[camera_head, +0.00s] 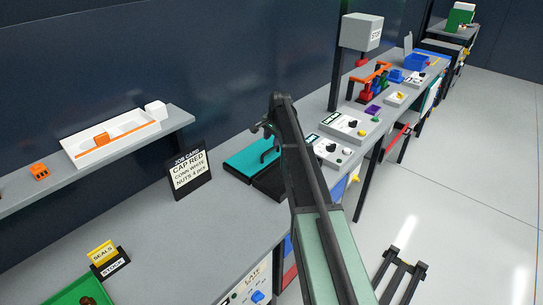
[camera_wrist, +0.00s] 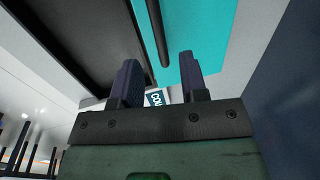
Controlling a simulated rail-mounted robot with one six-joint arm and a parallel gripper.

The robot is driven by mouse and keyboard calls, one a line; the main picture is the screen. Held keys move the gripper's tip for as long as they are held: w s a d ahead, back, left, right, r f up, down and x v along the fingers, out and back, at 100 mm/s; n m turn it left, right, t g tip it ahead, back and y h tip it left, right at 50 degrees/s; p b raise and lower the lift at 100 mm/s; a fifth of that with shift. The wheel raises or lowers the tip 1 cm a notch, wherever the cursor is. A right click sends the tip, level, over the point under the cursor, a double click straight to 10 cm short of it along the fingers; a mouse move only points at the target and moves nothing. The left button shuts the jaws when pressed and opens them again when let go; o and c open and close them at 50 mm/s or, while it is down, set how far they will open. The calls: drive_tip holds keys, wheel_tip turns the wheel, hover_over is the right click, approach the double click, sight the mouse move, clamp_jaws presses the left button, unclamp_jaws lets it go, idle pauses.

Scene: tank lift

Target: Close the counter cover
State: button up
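A box with a teal face (camera_head: 250,153) and a dark, black part (camera_head: 271,184) beside it stands on the bench, left of my arm in the head view. In the wrist view the teal face (camera_wrist: 205,25) fills the top middle, and the dark panel (camera_wrist: 75,40) with a pale rim lies to its left. A thin black rod (camera_wrist: 158,30) runs between them. A label reading "COU" (camera_wrist: 154,99) shows between my fingers, partly hidden. I cannot tell which part is the cover. My gripper (camera_wrist: 158,78) is open, its fingers apart on either side of the rod's end, with no visible grip.
A job card (camera_head: 189,176) stands left of the box. A shelf with a white tray (camera_head: 115,138) is at the back left. Control boxes (camera_head: 345,124) with knobs stand on the bench to the right. A grey post box (camera_head: 361,32) rises behind them. The floor at right is mostly clear.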

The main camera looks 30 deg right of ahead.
sight(271, 150)
drive_tip(key=f+b, duration=0.2)
drive_tip(key=f, duration=0.1)
drive_tip(key=w+f+b, duration=0.1)
drive_tip(key=f, duration=0.1)
drive_tip(key=shift+a+f+b, duration=0.1)
drive_tip(key=shift+f+b, duration=0.15)
drive_tip(key=shift+b, duration=0.05)
drive_tip(key=shift+r, duration=0.1)
clamp_jaws()
